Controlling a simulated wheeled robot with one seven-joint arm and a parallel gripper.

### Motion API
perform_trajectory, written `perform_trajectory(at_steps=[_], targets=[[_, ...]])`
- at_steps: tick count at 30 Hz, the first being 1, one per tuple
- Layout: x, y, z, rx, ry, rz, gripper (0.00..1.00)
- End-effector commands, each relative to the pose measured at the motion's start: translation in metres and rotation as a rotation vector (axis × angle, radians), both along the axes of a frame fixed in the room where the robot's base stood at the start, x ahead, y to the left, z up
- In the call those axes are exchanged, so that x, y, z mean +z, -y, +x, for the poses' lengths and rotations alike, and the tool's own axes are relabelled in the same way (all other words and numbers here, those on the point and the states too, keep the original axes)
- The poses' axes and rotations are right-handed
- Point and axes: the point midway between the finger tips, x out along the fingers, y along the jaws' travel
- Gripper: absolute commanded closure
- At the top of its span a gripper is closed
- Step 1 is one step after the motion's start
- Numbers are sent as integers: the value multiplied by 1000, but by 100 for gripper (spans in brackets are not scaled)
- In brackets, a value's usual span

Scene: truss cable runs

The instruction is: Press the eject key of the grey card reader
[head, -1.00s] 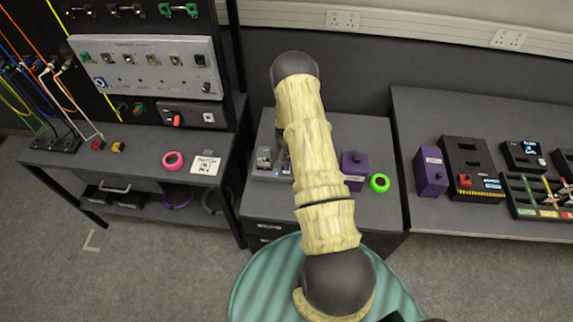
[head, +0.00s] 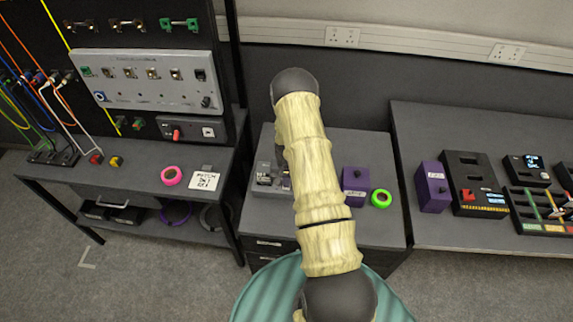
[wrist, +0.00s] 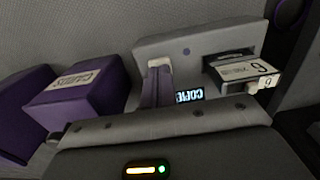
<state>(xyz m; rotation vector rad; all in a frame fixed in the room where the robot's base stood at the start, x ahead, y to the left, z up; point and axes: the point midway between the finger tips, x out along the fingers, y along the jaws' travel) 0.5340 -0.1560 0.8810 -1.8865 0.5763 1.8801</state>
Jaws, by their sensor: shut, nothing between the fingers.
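The grey card reader (head: 266,190) sits on the middle table in the head view, partly hidden behind my arm. In the wrist view its grey body (wrist: 150,47) fills the upper middle. A card marked 9 (wrist: 236,69) sticks out of its slot at the right, and a lit display (wrist: 190,96) shows low on it. A small round purple spot (wrist: 186,51) is on its face; I cannot tell whether this is the eject key. My gripper (wrist: 158,64) is shut and empty, its tips in front of the reader, left of the card. Contact cannot be told.
A purple box (head: 355,180) and a green tape roll (head: 381,198) stand right of my arm. The wrist view shows a purple box labelled CARDS (wrist: 85,85) left of the gripper. A pink tape roll (head: 171,176) lies on the left bench. More devices stand on the right table.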

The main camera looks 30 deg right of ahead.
Motion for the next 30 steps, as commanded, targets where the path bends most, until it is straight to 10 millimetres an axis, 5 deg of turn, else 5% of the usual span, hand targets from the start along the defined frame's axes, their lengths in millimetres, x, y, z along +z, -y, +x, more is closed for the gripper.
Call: perform_trajectory(at_steps=[6,30], targets=[[38,-1,-1,1,5,-1,100],[131,0,1,1,9,-3,100]])
